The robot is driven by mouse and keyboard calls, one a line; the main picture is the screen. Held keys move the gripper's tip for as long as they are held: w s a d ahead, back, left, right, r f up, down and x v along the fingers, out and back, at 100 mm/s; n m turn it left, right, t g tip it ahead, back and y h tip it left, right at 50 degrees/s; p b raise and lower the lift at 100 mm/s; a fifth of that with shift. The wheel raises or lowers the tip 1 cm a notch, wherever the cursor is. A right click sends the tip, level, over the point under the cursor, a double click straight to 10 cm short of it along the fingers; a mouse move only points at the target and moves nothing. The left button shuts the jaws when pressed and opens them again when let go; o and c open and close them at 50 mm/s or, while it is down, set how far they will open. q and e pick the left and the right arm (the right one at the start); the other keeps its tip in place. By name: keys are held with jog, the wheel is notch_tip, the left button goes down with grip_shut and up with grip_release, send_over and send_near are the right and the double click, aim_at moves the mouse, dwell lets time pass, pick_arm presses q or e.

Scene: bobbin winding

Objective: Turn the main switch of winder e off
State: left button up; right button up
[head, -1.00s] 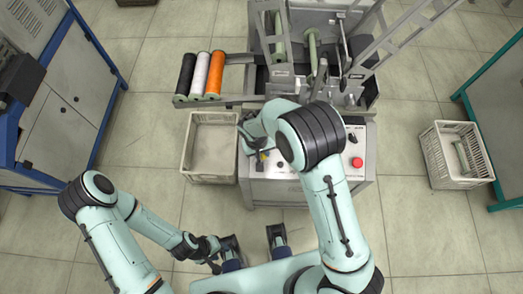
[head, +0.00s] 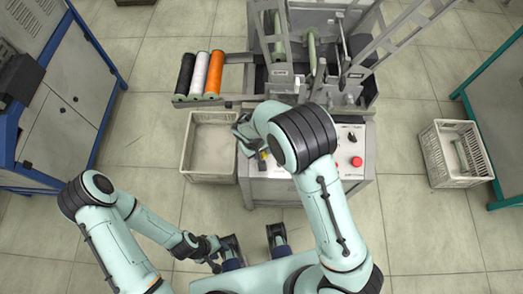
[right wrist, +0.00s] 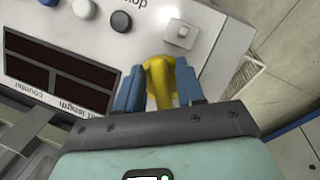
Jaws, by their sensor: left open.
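The winder (head: 335,195) stands in front of me with a light control panel; its letter is not readable. A yellow knob (head: 263,153), apparently the main switch, sits at the panel's left end. In the right wrist view the yellow knob (right wrist: 160,82) fills the gap between the blue fingers of my right gripper (right wrist: 160,88), which looks shut on it. Its lower part is hidden by the hand. In the head view my right arm hides part of the panel. My left gripper (head: 215,256) is open and empty, low before the machine, away from the panel.
A red button (head: 357,162) and a black selector (head: 351,138) are at the panel's right. The right wrist view shows a dark counter display (right wrist: 60,75) and a small white switch (right wrist: 180,35). Crates (head: 187,160) (head: 432,165) flank the winder.

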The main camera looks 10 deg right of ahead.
jog(key=shift+r, duration=0.1)
pick_arm(q)
jog(key=shift+w+r+p, duration=0.15)
jog(key=shift+r+p, duration=0.5)
jog(key=shift+r, duration=0.05)
pick_arm(e)
jog(key=v, duration=1.3)
jog(key=shift+s, duration=0.1)
